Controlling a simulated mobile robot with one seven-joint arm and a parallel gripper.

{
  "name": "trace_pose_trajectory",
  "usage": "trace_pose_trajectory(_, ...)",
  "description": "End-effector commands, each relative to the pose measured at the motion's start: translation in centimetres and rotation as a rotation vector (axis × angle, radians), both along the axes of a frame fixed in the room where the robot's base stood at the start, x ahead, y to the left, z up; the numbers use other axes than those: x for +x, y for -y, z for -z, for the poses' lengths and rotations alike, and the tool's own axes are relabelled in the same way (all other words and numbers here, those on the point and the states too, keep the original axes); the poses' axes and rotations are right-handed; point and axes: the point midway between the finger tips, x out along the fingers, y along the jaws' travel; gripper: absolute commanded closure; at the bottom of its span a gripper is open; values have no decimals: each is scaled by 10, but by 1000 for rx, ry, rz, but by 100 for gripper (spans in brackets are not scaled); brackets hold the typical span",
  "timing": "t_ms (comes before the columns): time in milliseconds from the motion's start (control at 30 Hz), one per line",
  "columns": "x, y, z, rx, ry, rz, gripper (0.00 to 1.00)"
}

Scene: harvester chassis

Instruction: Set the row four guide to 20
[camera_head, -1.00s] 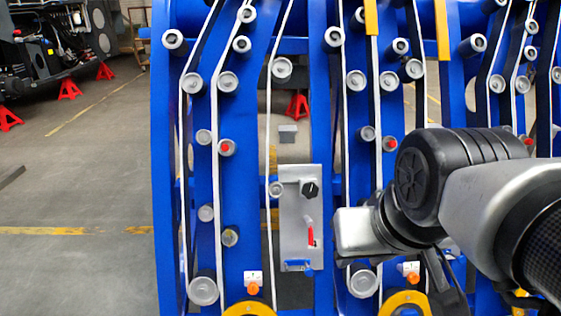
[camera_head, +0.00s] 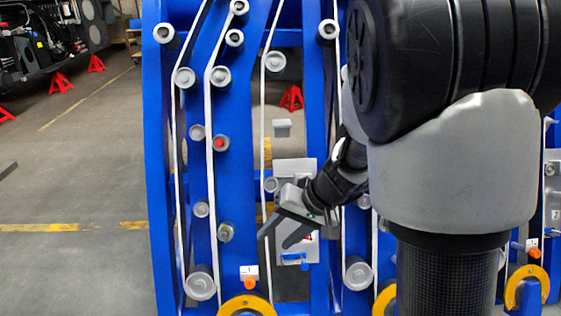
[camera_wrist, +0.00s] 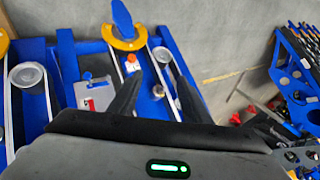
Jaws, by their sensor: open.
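My gripper (camera_head: 275,240) is open, with its fingers pointing down-left in front of a grey metal panel (camera_head: 282,175), which it partly covers. The fingers are also in the wrist view (camera_wrist: 157,75), apart and with nothing held between them. An orange knob (camera_head: 249,283) under a small white label sits low on the blue frame. An orange knob and white label (camera_wrist: 132,64) also show beyond the fingers in the wrist view. A second orange knob (camera_head: 532,252) is at the far right. I cannot tell which guide is row four or read any setting.
The blue frame (camera_head: 158,180) carries several grey rollers and white belts. Yellow rings (camera_head: 246,307) sit along its bottom. My arm covers much of the right half. Red stands (camera_head: 62,82) are on the open floor at left.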

Motion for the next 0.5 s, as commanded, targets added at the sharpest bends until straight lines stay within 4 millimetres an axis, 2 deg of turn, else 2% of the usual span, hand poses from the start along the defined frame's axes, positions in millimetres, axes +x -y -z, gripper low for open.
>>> trace_pose_trajectory(33, 12, 2, 23, -24, -15, 17, 56)
trace_pose_trajectory(167, 44, 18, 79, -107, 4, 55, 56)
trace_pose_trajectory(300, 71, 48, 135, -252, 56, 67, 56)
trace_pose_trajectory(400, 87, 72, 163, -361, 103, 54, 56)
trace_pose_trajectory(500, 100, 90, 181, -450, 148, 35, 56)
